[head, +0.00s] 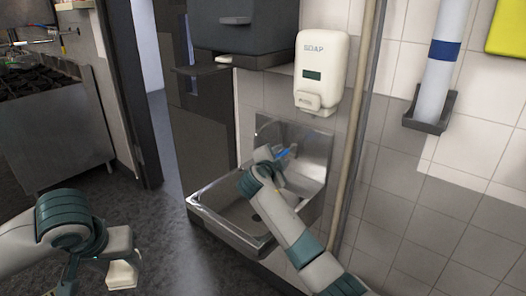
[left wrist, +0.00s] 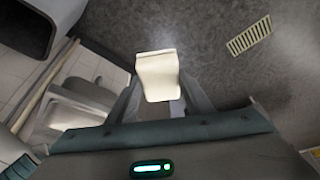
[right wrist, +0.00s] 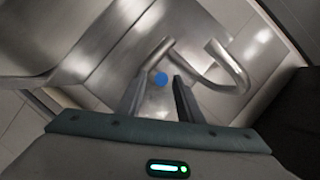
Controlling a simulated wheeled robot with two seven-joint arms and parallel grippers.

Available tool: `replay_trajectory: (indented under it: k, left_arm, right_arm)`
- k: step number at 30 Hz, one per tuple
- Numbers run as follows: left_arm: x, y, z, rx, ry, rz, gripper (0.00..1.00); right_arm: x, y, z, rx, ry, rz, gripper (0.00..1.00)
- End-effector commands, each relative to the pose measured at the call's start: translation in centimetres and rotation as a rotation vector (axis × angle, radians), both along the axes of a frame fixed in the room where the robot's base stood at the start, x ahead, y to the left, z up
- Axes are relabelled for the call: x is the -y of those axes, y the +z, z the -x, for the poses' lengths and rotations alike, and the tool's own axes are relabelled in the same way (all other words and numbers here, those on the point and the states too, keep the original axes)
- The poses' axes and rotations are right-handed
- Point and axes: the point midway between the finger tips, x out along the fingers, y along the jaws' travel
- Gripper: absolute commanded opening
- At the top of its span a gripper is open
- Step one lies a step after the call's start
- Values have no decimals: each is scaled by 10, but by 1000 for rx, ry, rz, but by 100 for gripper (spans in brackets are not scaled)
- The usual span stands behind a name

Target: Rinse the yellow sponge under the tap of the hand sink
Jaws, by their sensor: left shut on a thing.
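My left gripper (head: 108,272) is shut on a pale cream-yellow sponge (head: 122,275) at the lower left of the head view. The sponge also shows between the fingers in the left wrist view (left wrist: 157,75). It is held away from the sink, over the floor side. The steel hand sink (head: 222,222) is on the wall in the middle. My right gripper (head: 285,154) is at the sink's back wall, fingers apart and empty. A blue spot (right wrist: 160,79) shows between its fingers. The curved tap spout (right wrist: 232,68) is just right of them; my right arm largely hides it in the head view.
A white soap dispenser (head: 321,74) hangs above the sink, with a dark dispenser (head: 243,25) to its left. A pole (head: 358,125) runs down the wall right of the sink. A stove (head: 55,125) stands far left. The floor (head: 175,235) left of the sink is clear.

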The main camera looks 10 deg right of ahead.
Motion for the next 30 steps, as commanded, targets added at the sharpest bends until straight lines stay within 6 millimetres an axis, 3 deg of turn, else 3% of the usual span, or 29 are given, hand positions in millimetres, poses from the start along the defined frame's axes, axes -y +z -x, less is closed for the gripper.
replay_trajectory:
  k: [9,20,24,30]
  left_arm:
    - [0,7,0,0,0,0,25]
    - [0,7,0,0,0,0,25]
    - [0,7,0,0,0,0,25]
    - [0,7,0,0,0,0,25]
  right_arm:
    - [15,-5,-21,0,-1,3,33]
    - [16,-6,-23,0,-1,0,33]
    - [16,-6,-23,0,-1,0,2]
    - [16,-7,-23,-1,-1,0,0]
